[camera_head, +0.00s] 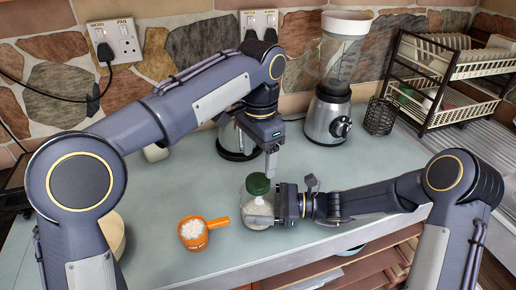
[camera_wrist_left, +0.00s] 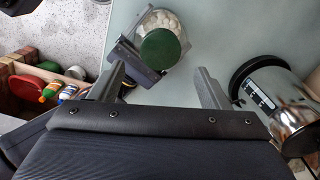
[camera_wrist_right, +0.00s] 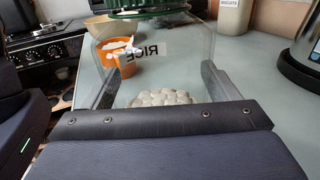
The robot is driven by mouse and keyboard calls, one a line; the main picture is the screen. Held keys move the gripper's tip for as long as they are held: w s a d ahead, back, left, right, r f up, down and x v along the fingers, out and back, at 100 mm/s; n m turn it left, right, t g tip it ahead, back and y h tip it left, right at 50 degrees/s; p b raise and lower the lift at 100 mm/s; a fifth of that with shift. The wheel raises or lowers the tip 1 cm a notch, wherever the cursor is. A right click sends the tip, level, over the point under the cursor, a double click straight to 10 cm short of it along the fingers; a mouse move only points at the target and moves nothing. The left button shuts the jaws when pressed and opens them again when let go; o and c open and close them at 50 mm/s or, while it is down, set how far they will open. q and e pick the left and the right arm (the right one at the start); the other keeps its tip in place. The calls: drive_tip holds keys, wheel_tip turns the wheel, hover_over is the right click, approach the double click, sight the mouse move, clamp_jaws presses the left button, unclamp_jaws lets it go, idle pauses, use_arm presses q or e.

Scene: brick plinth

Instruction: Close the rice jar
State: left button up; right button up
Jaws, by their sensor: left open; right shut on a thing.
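The rice jar (camera_head: 258,212) is clear glass, upright on the counter, with white contents low inside and a RICE label in the right wrist view (camera_wrist_right: 160,98). A green lid (camera_head: 257,184) sits at its mouth; I cannot tell whether it is fully tightened. The lid also shows from above in the left wrist view (camera_wrist_left: 160,48). My right gripper (camera_head: 281,203) is shut on the jar's body from the right. My left gripper (camera_head: 271,170) is open and empty, pointing down just above and to the right of the lid, apart from it.
An orange scoop (camera_head: 193,243) with white contents lies left of the jar. A pale bowl (camera_head: 113,235) stands further left, partly behind my arm. The counter's front edge is close to the jar.

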sight(258, 180)
use_arm(q)
drive_tip(key=n, duration=0.5)
drive_tip(key=shift+r+n, duration=0.3)
drive_tip(key=n, duration=0.2)
drive_tip(key=shift+r+n, duration=0.15)
drive_tip(key=shift+n, duration=0.25)
drive_tip(key=n, duration=0.6)
drive_tip(key=shift+r+n, duration=0.3)
drive_tip(key=shift+f, duration=4)
